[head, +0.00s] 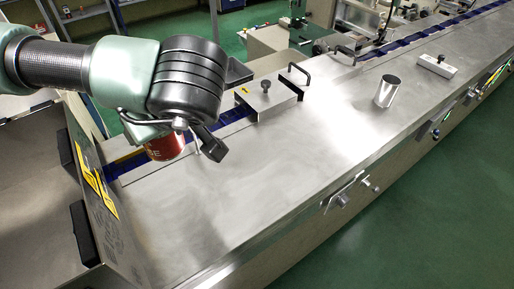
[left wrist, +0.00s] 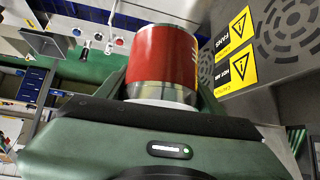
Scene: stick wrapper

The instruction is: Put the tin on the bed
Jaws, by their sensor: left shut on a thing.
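The tin (left wrist: 163,62) is red with silver rims and light lettering. In the left wrist view it sits between the fingers of my left gripper, which is shut on it. In the head view the tin (head: 165,147) shows partly below my left gripper (head: 188,138), and the hand hides the rest. The bed (head: 270,165) is the long, bare steel top of the machine, running from the lower left to the upper right. The tin appears over its left end, near the blue channel; I cannot tell whether it touches the surface. My right gripper is not in view.
A steel guard plate (head: 112,217) with yellow warning labels stands at the bed's left end. The front middle of the bed is clear.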

